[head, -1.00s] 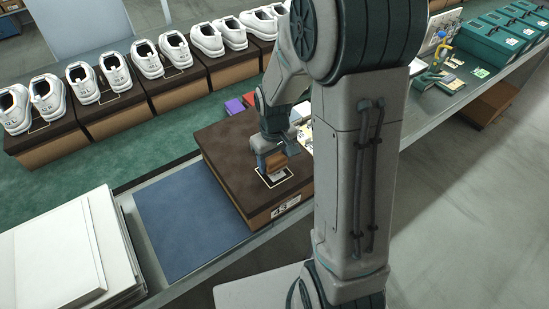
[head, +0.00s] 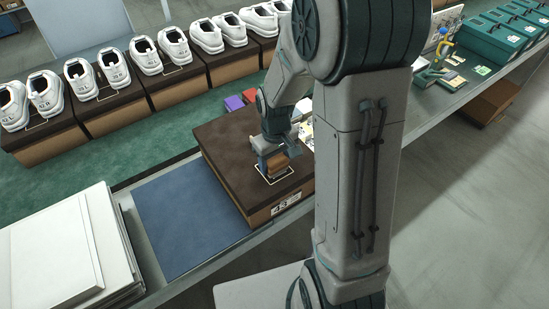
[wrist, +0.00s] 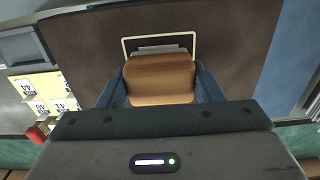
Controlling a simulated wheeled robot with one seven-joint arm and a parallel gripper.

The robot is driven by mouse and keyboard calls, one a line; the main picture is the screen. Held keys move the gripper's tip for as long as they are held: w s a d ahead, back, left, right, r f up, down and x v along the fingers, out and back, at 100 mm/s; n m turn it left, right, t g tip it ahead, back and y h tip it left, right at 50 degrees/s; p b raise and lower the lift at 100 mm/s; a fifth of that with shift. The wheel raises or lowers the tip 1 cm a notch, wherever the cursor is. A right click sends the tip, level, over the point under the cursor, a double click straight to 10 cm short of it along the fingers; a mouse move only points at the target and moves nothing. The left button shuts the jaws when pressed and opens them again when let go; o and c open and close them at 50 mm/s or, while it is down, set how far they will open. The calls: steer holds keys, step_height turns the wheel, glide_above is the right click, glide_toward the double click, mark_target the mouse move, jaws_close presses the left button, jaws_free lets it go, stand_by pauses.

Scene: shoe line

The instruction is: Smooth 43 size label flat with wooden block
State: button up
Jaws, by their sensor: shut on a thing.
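The wooden block (wrist: 158,82) is held between the two blue fingers of my gripper (head: 274,163), which is shut on it. The block is over the white-outlined square on the dark brown lid of the shoe box (head: 228,160). In the wrist view, a pale strip of the label (wrist: 160,49) shows inside the outline, just beyond the block. The block hides the rest of it, and I cannot read its number. I cannot tell whether the block presses on it. A printed 43 panel (head: 286,203) is on the box's front side.
A blue mat (head: 190,220) lies left of the box, beside a stack of white boards (head: 60,255). White shoes on brown boxes (head: 110,72) line the back. Sheets of number labels (wrist: 38,92) lie beside the box. Teal boxes (head: 490,42) stand far right.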

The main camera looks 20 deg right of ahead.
mark_target(282, 178)
steer(key=shift+s+d, duration=0.25)
steer(key=shift+s, duration=0.6)
steer(key=shift+s+d, duration=0.25)
steer(key=shift+s, duration=0.55)
steer(key=shift+f+b, duration=0.2)
steer(key=shift+b, duration=0.15)
steer(key=shift+w+a+f, duration=0.1)
steer(key=shift+w+a, duration=0.2)
steer(key=shift+w, duration=0.65)
steer(key=shift+w+a, duration=0.3)
steer(key=shift+w, duration=0.6)
steer(key=shift+c, duration=0.3)
steer(key=shift+w+r+p, duration=0.1)
steer(key=shift+r+p, duration=2.1)
steer(key=shift+r, duration=0.9)
steer(key=shift+r+p, duration=1.05)
steer(key=shift+r, duration=0.45)
